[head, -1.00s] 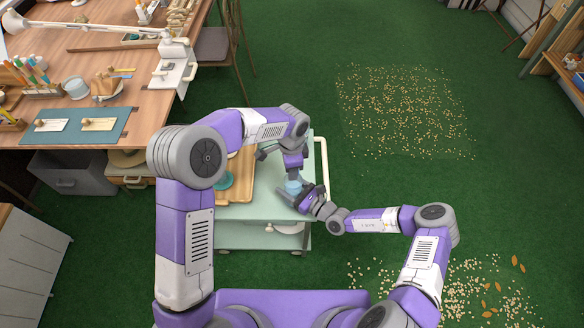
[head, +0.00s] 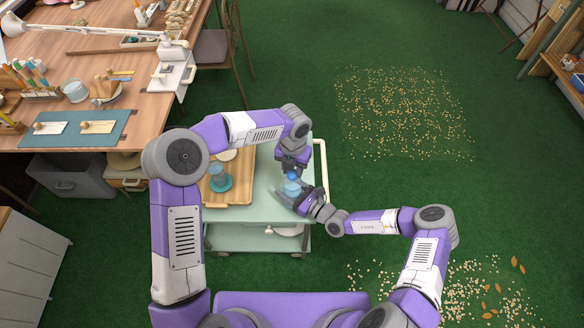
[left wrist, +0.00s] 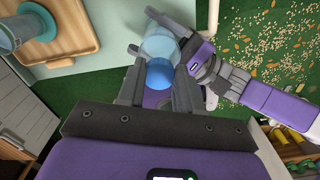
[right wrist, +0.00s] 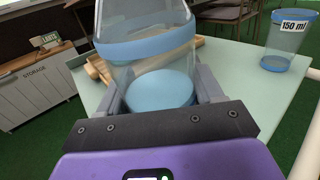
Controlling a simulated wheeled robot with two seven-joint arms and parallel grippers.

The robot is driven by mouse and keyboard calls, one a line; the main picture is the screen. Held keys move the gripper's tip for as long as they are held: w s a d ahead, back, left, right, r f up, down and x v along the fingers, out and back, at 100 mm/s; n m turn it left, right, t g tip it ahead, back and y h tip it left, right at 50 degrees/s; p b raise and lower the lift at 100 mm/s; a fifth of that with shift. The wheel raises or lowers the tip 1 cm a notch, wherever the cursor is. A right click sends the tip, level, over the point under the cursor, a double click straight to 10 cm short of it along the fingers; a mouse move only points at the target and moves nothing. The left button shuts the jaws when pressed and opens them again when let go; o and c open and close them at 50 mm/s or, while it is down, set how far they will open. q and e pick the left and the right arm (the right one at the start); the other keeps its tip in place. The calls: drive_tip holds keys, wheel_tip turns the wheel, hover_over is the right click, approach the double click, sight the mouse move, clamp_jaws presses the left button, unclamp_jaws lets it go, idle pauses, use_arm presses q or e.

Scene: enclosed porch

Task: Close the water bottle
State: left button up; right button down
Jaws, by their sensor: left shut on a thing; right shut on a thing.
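The clear water bottle (head: 293,188) is held over the green trolley's right side. My right gripper (head: 300,196) is shut on its body. In the right wrist view the clear bottle wall with a blue band (right wrist: 148,48) and a blue disc (right wrist: 160,90) show between the fingers. My left gripper (head: 291,168) is above the bottle, shut on a round blue cap (head: 292,176). The cap (left wrist: 160,73) shows between its fingertips in the left wrist view, with the clear bottle (left wrist: 160,45) just beyond. I cannot tell whether cap and bottle touch.
A wooden tray (head: 240,188) with a clear, blue-based cup (head: 218,172) lies on the trolley (head: 262,225). A cup marked 150 ml (right wrist: 283,42) shows in the right wrist view. A cluttered workbench (head: 140,100) stands at the left.

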use_arm(q)
drive_tip(key=shift+m, duration=1.2)
drive_tip(key=m, duration=0.3)
drive_tip(key=shift+s+d+f, duration=0.25)
drive_tip(key=shift+s+f, duration=0.1)
drive_tip(key=shift+s, duration=0.05)
drive_tip(key=shift+w+r+m, duration=0.15)
drive_tip(key=shift+r+m, duration=0.1)
drive_tip(key=shift+m, duration=0.55)
drive_tip(key=o, duration=1)
drive_tip(key=shift+w+a, duration=0.1)
drive_tip(key=shift+r, duration=0.1)
drive_tip(key=shift+r, duration=2.25)
